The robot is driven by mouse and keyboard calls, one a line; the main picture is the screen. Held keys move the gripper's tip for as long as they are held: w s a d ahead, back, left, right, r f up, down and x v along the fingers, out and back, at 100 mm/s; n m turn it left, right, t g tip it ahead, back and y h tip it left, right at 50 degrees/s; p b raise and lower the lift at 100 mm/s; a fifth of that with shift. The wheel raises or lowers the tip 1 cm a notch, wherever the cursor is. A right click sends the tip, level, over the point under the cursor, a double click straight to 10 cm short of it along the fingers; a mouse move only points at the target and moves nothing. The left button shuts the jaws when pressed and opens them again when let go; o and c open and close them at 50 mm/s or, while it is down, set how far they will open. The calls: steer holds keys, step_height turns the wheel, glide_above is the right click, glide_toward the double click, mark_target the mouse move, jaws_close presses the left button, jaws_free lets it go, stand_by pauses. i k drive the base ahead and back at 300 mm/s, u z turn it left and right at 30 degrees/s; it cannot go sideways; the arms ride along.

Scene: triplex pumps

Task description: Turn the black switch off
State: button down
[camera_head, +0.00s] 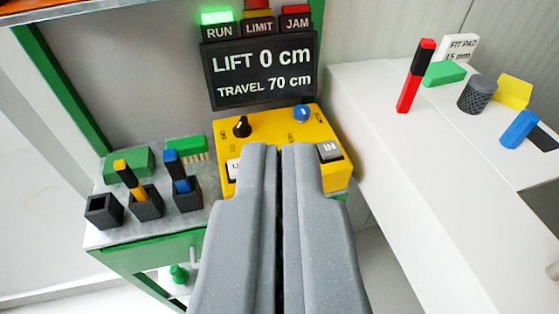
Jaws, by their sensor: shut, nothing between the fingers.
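The black switch (241,127) is a small black rotary knob with a pale mark. It sits on the upper left of the yellow control box (270,126). A blue knob (302,114) is at the upper right of the same box. My gripper (280,147) is shut and empty. Its grey fingertips lie over the lower middle of the box, below and right of the black switch in the picture, and do not cover it. The gripper hides part of the box's lower front. I cannot tell whether the fingertips touch the box.
A display (262,71) reading LIFT 0 cm, TRAVEL 70 cm stands behind the box, with a lit green RUN lamp (217,17) above. Black holders (104,211) stand left. A grey IN button (330,151) is right. A white surface (380,130) at right carries several small items.

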mark_target(243, 130)
steer(key=z, duration=0.85)
steer(key=i, duration=0.85)
steer(key=u, duration=1.35)
